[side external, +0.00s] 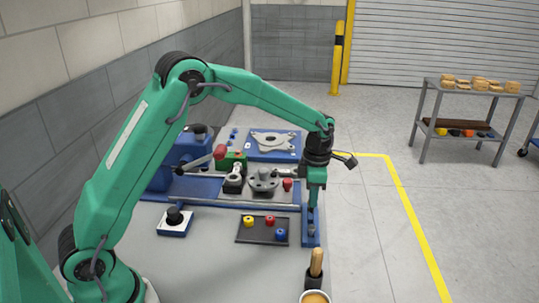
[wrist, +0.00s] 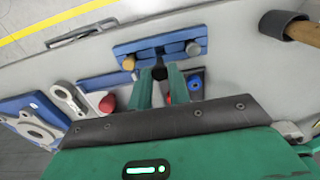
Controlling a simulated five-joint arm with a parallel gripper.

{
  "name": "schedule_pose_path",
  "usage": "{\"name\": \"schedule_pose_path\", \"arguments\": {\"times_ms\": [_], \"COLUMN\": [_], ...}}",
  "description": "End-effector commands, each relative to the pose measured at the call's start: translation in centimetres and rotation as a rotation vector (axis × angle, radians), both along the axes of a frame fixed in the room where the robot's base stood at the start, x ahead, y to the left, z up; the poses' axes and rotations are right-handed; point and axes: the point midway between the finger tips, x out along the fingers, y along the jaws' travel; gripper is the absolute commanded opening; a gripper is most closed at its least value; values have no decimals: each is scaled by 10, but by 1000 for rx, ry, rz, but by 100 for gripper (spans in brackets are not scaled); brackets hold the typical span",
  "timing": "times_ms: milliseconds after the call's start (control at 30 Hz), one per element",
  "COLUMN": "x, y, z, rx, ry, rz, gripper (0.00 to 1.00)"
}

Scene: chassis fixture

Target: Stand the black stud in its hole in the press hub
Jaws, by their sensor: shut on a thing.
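My gripper (side external: 311,208) points down over the blue rack (side external: 311,239) at the right edge of the bench. In the wrist view, its two green fingers (wrist: 160,76) are shut on the black stud (wrist: 159,72), a small dark piece between the tips. The stud is at the rack (wrist: 150,45), between a tan peg (wrist: 129,62) and a grey peg (wrist: 193,48). I cannot tell whether it is clear of the rack. The grey round hub (side external: 263,181), apparently the press hub, stands left of my gripper in the side view. Its hole is too small to make out.
A dark tray (side external: 243,238) with yellow, red and blue pieces lies left of the rack. A red knob (side external: 287,184) stands beside the hub. A blue plate with a grey casting (side external: 272,140) lies behind. A wooden handle (side external: 316,262) stands upright near the front.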

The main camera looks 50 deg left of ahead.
Motion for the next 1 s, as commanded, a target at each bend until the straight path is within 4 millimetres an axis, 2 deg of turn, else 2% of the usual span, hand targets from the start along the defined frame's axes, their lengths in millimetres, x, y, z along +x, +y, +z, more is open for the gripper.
{"name": "schedule_pose_path", "arguments": {"times_ms": [567,1000], "x": [0,-3], "y": [7,42], "z": [3,17], "rx": [0,0], "ry": [0,-1], "rz": [-58,-399], "gripper": [0,0]}}
